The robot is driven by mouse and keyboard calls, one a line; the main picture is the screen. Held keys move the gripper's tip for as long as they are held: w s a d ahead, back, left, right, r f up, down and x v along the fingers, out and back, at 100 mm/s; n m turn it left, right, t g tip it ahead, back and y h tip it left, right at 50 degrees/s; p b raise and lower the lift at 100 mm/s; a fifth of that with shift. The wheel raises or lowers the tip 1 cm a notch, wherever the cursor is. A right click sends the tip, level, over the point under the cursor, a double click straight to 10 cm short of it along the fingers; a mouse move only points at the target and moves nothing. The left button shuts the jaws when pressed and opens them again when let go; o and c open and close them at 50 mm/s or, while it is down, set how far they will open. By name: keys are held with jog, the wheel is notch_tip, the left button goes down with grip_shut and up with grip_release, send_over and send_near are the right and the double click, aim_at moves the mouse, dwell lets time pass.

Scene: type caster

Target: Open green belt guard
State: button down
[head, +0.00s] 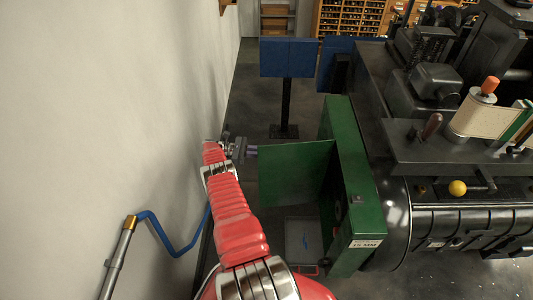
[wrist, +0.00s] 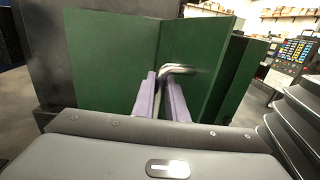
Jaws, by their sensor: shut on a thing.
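The green belt guard (head: 342,185) stands at the left end of the dark machine. Its green door panel (head: 295,172) stands swung out to the left, roughly square to the guard, so the guard is open. In the wrist view the green panels (wrist: 110,60) fill the middle, with a bent silver handle (wrist: 180,69) on them. My gripper (head: 252,150) is at the door's outer upper edge. In the wrist view the purple fingers of my gripper (wrist: 160,90) are shut on the handle. The handle's lower part is hidden between the fingers.
A pale wall (head: 120,100) runs close along my arm's left side. A blue pipe (head: 170,240) juts from it. The dark machine (head: 450,150) fills the right.

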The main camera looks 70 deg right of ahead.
jog(key=shift+f, duration=0.15)
jog(key=c, duration=2)
grip_release()
jog(key=shift+c, duration=0.2)
jog(key=shift+r, duration=0.25)
